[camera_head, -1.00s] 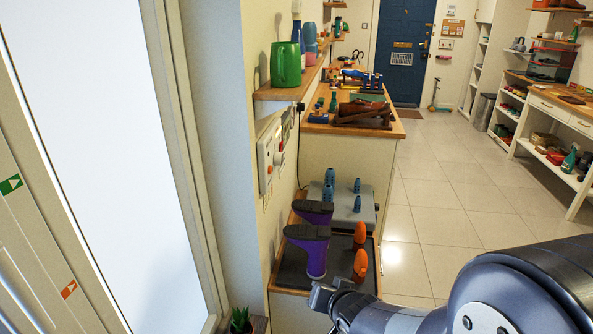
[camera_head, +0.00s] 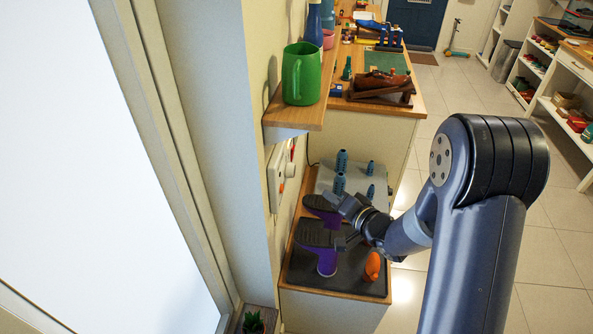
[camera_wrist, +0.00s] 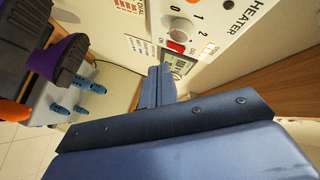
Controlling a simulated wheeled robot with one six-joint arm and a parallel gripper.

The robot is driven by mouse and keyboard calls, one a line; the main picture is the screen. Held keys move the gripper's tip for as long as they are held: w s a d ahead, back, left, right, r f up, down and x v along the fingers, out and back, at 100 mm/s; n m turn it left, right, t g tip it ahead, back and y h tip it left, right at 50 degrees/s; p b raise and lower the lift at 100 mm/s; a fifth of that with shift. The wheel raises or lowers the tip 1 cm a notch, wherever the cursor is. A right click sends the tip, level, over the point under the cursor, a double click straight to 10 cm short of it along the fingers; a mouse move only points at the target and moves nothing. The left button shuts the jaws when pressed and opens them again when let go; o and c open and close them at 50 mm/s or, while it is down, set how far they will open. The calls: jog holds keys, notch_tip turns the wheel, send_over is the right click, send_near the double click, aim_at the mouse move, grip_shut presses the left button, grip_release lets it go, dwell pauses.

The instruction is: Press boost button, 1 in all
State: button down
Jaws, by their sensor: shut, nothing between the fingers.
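The heater control panel (camera_wrist: 205,25) shows in the wrist view, lettered HEATER, with a round white dial (camera_wrist: 180,29) and a red rocker switch (camera_wrist: 176,47). Below it is a smaller unit with a grey display (camera_wrist: 177,66). I cannot read a boost label, and part of this unit is hidden behind my fingers. My gripper (camera_wrist: 160,74) is shut and empty, its fingertips pointing toward the small unit; I cannot tell whether they touch. In the head view my gripper (camera_head: 340,204) is over the boots, and the wall panel (camera_head: 276,178) is seen edge-on to its left.
Purple boots (camera_head: 327,262) with dark soles stand upside down on a dark tray (camera_head: 345,283) beneath my gripper. An orange object (camera_head: 372,266) and blue pegs on a grey box (camera_head: 352,186) are close by. A wooden shelf (camera_head: 310,117) with a green mug (camera_head: 300,75) juts out above the panel.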

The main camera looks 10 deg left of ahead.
dwell(0.4)
jog(key=a+b, duration=0.1)
jog(key=a, duration=0.8)
jog(key=shift+s+b, duration=0.2)
jog(key=shift+b, duration=0.1)
dwell(1.8)
jog(key=shift+a, duration=0.35)
jog(key=shift+a+b, duration=0.35)
dwell(0.6)
jog(key=shift+d, duration=0.75)
jog(key=shift+w+d+p, duration=0.1)
jog(key=shift+d+p, duration=0.25)
jog(key=shift+d, duration=2.2)
